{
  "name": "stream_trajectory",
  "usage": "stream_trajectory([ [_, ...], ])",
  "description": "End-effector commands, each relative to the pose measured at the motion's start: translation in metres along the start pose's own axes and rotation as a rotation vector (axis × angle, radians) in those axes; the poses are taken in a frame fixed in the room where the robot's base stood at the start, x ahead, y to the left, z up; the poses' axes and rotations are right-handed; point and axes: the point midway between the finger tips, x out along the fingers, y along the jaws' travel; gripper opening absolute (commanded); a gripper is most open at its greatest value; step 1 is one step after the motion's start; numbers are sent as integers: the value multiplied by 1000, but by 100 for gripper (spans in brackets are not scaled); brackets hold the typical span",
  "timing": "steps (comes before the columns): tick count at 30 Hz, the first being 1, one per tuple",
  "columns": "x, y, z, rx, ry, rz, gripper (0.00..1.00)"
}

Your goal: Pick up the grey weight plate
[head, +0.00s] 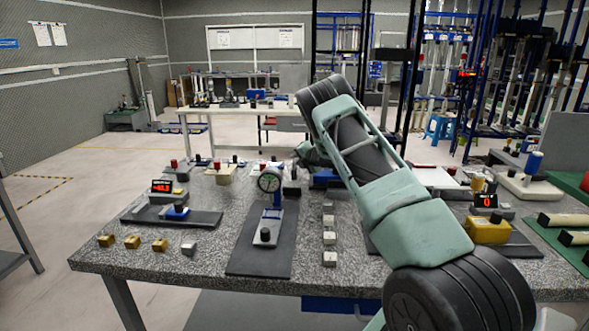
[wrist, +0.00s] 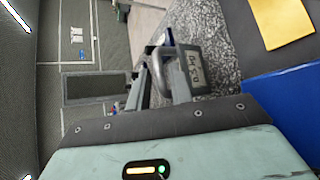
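A grey piece with a rounded edge and a dark-on-light marking, which looks like the grey weight plate (wrist: 196,68), shows in the wrist view just beyond my fingers, over the speckled tabletop. My gripper (wrist: 162,82) has its two fingers apart, with part of the grey piece's curved edge showing between and beyond them. I cannot tell whether the fingers touch it. In the head view my arm reaches across the table to its far side. The fingertips and the plate are mostly hidden there behind my arm.
The speckled table (head: 140,262) holds a dial gauge stand (head: 268,200) on a dark mat, several small brass blocks, several pale cubes and a red-digit display (head: 162,186). A yellow device (head: 488,230) stands at right. A blue surface (wrist: 278,108) lies close at right in the wrist view.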

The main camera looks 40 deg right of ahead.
Motion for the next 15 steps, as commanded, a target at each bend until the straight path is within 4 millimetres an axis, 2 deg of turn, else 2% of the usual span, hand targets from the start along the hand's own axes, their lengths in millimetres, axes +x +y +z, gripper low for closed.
stream_trajectory([
  [7, 1, 0, 0, 0, 0, 1, 22],
  [9, 1, 0, 0, 0, 0, 1, 2],
  [15, 1, 0, 0, -1, 0, 1, 0],
])
